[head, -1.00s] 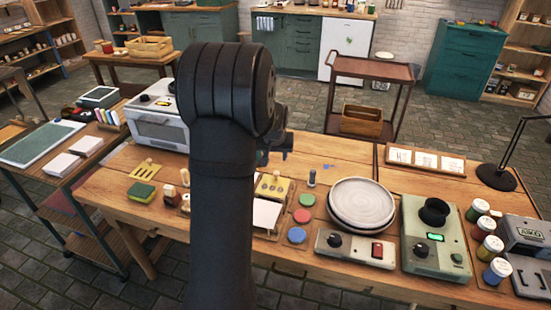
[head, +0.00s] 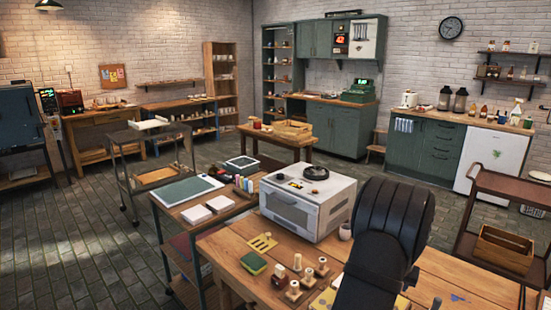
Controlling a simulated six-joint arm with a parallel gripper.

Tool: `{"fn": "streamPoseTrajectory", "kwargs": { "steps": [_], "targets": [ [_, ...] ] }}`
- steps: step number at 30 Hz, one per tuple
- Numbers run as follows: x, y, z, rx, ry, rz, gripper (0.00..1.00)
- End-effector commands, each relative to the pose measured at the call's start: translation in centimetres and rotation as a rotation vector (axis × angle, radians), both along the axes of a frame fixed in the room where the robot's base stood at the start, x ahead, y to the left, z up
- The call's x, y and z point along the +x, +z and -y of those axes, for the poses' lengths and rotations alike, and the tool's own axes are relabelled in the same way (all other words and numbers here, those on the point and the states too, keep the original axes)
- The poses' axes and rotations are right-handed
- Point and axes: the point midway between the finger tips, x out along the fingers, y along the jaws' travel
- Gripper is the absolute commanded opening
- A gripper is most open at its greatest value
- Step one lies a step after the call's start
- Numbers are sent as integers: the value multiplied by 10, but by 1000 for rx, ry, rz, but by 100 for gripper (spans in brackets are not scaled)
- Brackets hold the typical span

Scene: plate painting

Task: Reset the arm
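My dark arm (head: 388,235) rises from the lower right of the head view, folded over the wooden worktable (head: 235,252). Its thick rounded joint hides part of the table behind it. My gripper is not in view; it is hidden behind the arm or outside the frame. The plate seen earlier is out of the picture now.
A white oven (head: 308,200) stands on the table left of my arm. A green sponge (head: 253,263), a yellow scraper (head: 262,242) and several wooden stamps (head: 293,290) lie in front of it. A side cart (head: 187,190) stands left. A trolley (head: 495,250) stands at right.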

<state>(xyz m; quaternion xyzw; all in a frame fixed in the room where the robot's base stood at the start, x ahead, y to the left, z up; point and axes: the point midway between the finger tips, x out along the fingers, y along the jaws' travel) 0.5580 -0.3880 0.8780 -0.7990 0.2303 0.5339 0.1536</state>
Motion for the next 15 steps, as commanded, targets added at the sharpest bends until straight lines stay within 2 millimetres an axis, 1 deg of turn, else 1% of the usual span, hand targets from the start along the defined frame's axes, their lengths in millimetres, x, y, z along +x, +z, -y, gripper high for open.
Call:
{"fn": "streamPoseTrajectory", "kwargs": {
  "steps": [1, 6, 7, 9, 15],
  "targets": [
    [2, -9, 1, 1, 0, -2, 44],
    [9, -31, 5, 1, 0, -2, 44],
    [9, -22, 6, -2, 0, 3, 44],
    [9, -13, 6, -2, 0, 3, 44],
    [9, -3, 5, -1, 0, 1, 44]
  ]
}}
